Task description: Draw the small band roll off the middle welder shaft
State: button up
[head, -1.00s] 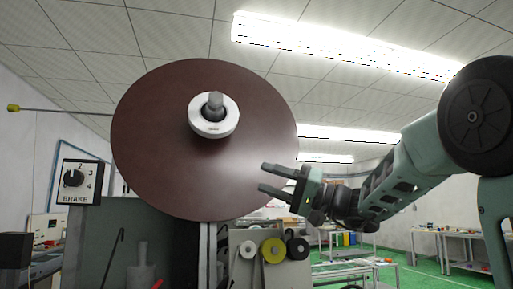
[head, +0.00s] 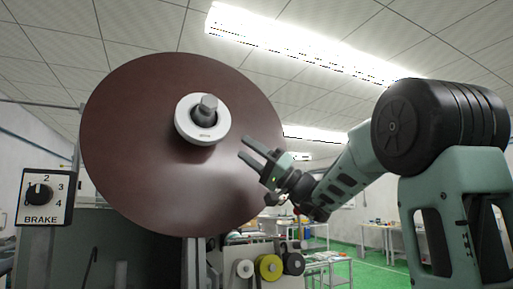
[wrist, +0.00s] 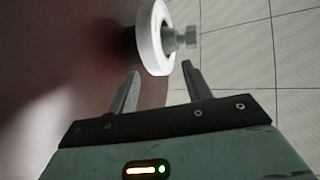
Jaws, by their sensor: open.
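My gripper (head: 241,147) is open and empty, well above these rolls, in front of the large brown disc (head: 150,150). In the wrist view the open fingers (wrist: 160,70) point toward a white ring (wrist: 153,38) on the disc's hub; the small rolls are not in that view.
The white ring (head: 181,124) surrounds a grey hub shaft (head: 208,106) at the disc's centre. A brake dial box (head: 46,197) stands at left. Benches (head: 385,232) stand at back right, with green floor between.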

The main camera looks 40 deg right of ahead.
aim_at(219, 132)
jog(key=p+x, duration=0.4)
jog(key=shift+w+r+p, duration=0.25)
jog(key=shift+w+p, duration=0.05)
jog(key=shift+w, duration=0.15)
jog(key=w+b, duration=0.1)
jog(key=w+a+r+b, duration=0.1)
jog(key=shift+w+a, duration=0.3)
jog(key=shift+w, duration=0.1)
jog(key=shift+b+x, duration=0.55)
jog(key=shift+x, duration=0.5)
jog(key=shift+w+d+r, duration=0.1)
jog(key=shift+r, duration=0.1)
jog(key=shift+r, duration=0.15)
jog(key=c, duration=0.5)
